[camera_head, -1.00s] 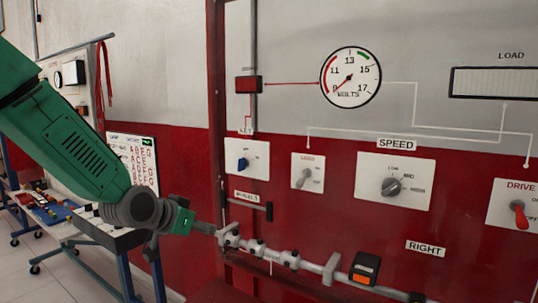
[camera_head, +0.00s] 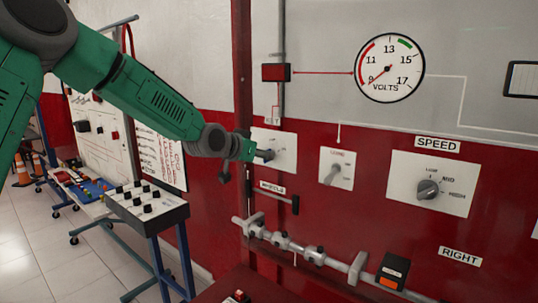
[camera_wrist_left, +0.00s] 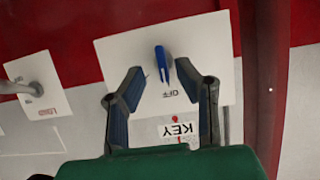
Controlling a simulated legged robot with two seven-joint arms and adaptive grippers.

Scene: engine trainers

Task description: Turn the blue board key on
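The blue key (camera_wrist_left: 162,63) sits on a white panel (camera_wrist_left: 205,45) in the left wrist view, which shows the panel upside down. The OFF mark (camera_wrist_left: 170,93) and the KEY label (camera_wrist_left: 177,131) are readable beside it. My left gripper (camera_wrist_left: 160,72) is open, its two fingers spread apart with the key between and just beyond their tips. I see no clear contact. In the head view the left gripper (camera_head: 264,155) is in front of the white key panel (camera_head: 285,145) and hides the key. My right gripper is in neither view.
Right of the key panel are a small lever switch (camera_head: 334,172) and the SPEED knob (camera_head: 428,189). A voltmeter (camera_head: 390,68) hangs above, its needle low near 9. A grey rod assembly (camera_head: 300,250) runs below. A control box (camera_head: 146,207) stands at lower left.

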